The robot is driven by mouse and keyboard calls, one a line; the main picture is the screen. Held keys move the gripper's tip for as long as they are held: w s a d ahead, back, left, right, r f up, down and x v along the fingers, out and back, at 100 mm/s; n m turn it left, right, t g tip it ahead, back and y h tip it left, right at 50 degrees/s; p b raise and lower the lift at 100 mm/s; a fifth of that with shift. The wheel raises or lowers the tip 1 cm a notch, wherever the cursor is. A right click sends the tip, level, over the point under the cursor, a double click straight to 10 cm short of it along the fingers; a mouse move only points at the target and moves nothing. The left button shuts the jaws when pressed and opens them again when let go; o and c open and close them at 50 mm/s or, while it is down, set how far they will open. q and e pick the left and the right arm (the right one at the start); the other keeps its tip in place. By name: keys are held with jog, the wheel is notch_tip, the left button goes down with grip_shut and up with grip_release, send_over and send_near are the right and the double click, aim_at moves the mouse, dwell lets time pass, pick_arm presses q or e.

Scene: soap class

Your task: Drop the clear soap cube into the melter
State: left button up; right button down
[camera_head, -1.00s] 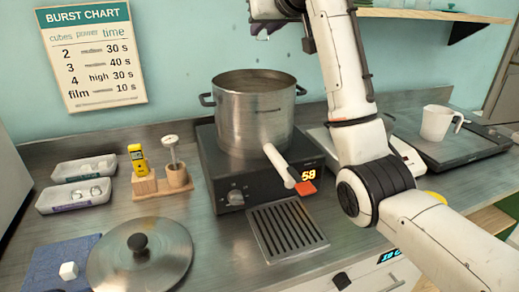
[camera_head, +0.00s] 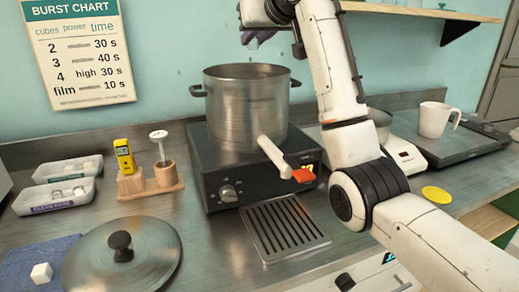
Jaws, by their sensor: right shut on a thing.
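The melter is a steel pot (camera_head: 246,115) on a black heater base (camera_head: 225,178) with a knob and a lit display, partly hidden by the pot's handle with its red-orange end. The pot is open, and its inside is hardly visible from here. My right gripper (camera_head: 262,38) is at the top of the picture, above the pot's rim and apart from it. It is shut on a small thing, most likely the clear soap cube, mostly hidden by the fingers. My left gripper is not in view.
A round lid (camera_head: 140,258) lies front left, beside a white cube (camera_head: 41,272) on a blue cloth (camera_head: 18,262). Two small trays (camera_head: 45,208), a wooden stand (camera_head: 160,187) and a drain grille (camera_head: 285,228) are nearby. A white mug (camera_head: 434,119) stands right; a shelf is above.

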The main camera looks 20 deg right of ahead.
jog(key=c, duration=1.5)
grip_release()
jog(key=shift+c, duration=0.2)
jog(key=v, duration=1)
jog(key=shift+s+b, duration=0.15)
jog(key=shift+b, duration=0.3)
jog(key=shift+r, duration=0.15)
